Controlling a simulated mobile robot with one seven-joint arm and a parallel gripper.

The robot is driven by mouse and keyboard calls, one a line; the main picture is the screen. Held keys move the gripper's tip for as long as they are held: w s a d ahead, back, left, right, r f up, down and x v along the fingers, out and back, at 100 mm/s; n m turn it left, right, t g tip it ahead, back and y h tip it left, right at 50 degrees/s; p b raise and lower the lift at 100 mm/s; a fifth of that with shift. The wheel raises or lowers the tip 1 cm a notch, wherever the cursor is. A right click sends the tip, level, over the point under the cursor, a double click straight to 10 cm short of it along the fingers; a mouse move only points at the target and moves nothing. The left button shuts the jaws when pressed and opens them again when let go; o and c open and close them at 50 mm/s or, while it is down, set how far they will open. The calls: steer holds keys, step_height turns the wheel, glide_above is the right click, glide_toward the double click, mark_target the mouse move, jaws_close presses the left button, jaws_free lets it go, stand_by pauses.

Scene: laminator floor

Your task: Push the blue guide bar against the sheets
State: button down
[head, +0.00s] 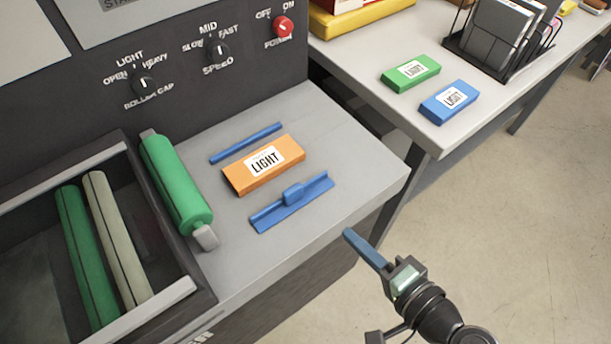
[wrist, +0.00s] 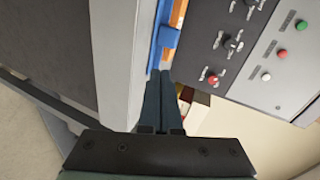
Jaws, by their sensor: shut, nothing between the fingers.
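The blue guide bar (head: 292,203) with a raised block lies on the grey machine shelf, on the near side of the orange sheet pack marked LIGHT (head: 264,164). A narrow gap shows between the bar and the pack. A thin fixed-looking blue strip (head: 246,143) lies along the pack's far side. My gripper (head: 348,234) is shut and empty, off the shelf's front edge, to the right of and nearer than the guide bar. In the wrist view the closed fingers (wrist: 165,78) point toward the blue bar (wrist: 162,38), with orange (wrist: 172,44) beside it.
A green roller (head: 176,183) lies left of the pack, beside an open bin (head: 180,292) with two rollers. Knobs (head: 143,86) and a red power switch (head: 283,26) are on the panel behind. A side table (head: 401,110) holds green and blue LIGHT packs.

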steer(key=s+r+m+p, duration=0.1)
steer(key=s, duration=0.1)
steer(key=p, duration=0.2)
glide_toward(295, 194)
steer(key=shift+y, duration=0.4)
steer(key=x, duration=0.6)
steer(key=shift+w+f, duration=0.25)
steer(key=shift+f, duration=0.05)
steer(key=shift+d, duration=0.1)
steer(key=w+a+b, duration=0.1)
steer(key=w+a, duration=0.1)
steer(key=w+a+b, duration=0.1)
steer(key=w, duration=0.2)
steer(key=w+a+b, duration=0.1)
steer(key=w+a, duration=0.1)
steer(key=shift+w+a+f, duration=0.1)
steer(key=shift+w+a, duration=0.4)
steer(key=shift+w, duration=0.05)
steer(key=shift+r, duration=0.3)
